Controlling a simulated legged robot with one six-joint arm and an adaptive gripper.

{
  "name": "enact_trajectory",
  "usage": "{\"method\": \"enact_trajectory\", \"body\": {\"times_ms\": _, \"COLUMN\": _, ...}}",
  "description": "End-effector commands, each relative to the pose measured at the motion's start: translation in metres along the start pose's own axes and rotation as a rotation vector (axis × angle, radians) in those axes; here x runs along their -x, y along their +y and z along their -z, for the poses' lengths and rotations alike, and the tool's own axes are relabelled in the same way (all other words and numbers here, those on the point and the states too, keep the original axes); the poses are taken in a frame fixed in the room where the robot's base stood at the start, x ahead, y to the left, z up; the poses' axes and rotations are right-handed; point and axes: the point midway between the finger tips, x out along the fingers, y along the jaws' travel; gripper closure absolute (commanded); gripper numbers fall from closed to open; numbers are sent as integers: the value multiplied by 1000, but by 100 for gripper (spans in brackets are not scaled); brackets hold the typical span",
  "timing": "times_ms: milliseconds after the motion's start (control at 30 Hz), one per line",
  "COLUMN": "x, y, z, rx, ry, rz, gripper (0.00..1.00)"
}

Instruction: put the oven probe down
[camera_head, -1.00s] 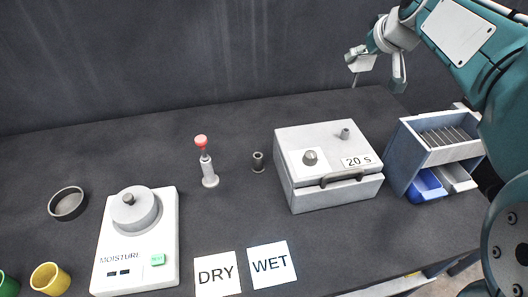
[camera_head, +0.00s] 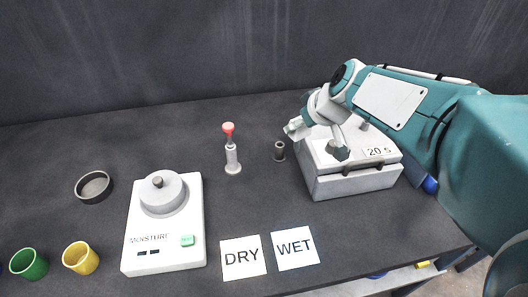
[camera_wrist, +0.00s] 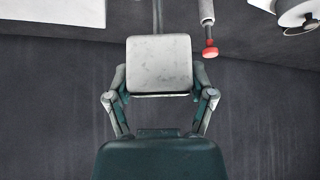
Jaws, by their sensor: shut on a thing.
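My gripper (camera_head: 318,138) is low over the left part of the grey box marked "20 s" (camera_head: 355,186), in front of its top. In the wrist view it is shut on a pale grey square block with a thin rod, which I take to be the oven probe (camera_wrist: 160,65). The rod points away from the gripper, toward the top of that view. The block hides the fingertips. In the head view the rod cannot be made out, and I cannot tell whether it touches the box.
A small dark hollow cylinder (camera_head: 279,151) stands just left of the box. A red-knobbed upright tool (camera_head: 231,155) stands further left. The moisture meter (camera_head: 165,250), a round dish (camera_head: 94,187), coloured cups and the DRY and WET cards (camera_head: 295,248) lie left and front. The back table is clear.

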Motion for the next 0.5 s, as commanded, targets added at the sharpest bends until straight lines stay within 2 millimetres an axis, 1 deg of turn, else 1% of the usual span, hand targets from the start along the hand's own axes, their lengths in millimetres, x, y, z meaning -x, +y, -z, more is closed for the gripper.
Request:
{"method": "enact_trajectory", "body": {"times_ms": 400, "x": -73, "y": 21, "z": 38, "rx": 2, "ry": -5, "rz": -1, "gripper": 84}}
{"method": "enact_trajectory", "body": {"times_ms": 467, "x": -84, "y": 25, "z": 44, "rx": 2, "ry": -5, "rz": 0, "gripper": 84}}
{"method": "enact_trajectory", "body": {"times_ms": 500, "x": -93, "y": 26, "z": 44, "rx": 1, "ry": -7, "rz": 1, "gripper": 84}}
